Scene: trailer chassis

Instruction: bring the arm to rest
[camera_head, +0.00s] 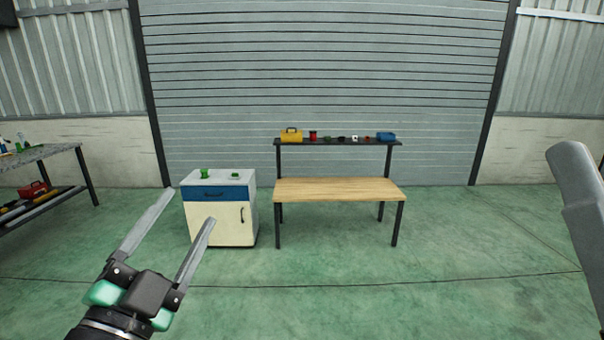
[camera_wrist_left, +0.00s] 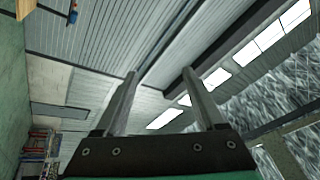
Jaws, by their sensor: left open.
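My left gripper (camera_head: 182,212) is open and empty in the lower left of the head view, raised in front of the cabinet with its two fingers spread and pointing up. In the left wrist view the same gripper (camera_wrist_left: 162,85) shows two parallel fingers apart with nothing between them. That view looks toward the wall and ceiling, turned on its side. A grey link of my right arm shows at the right edge of the head view; its gripper is out of the picture.
A white cabinet with a blue drawer (camera_head: 213,194) stands beyond the left gripper. A wooden workbench (camera_head: 338,190) with a loaded shelf (camera_head: 336,142) stands at centre. A side table (camera_head: 40,152) is at far left. The green floor (camera_head: 330,295) in front is clear.

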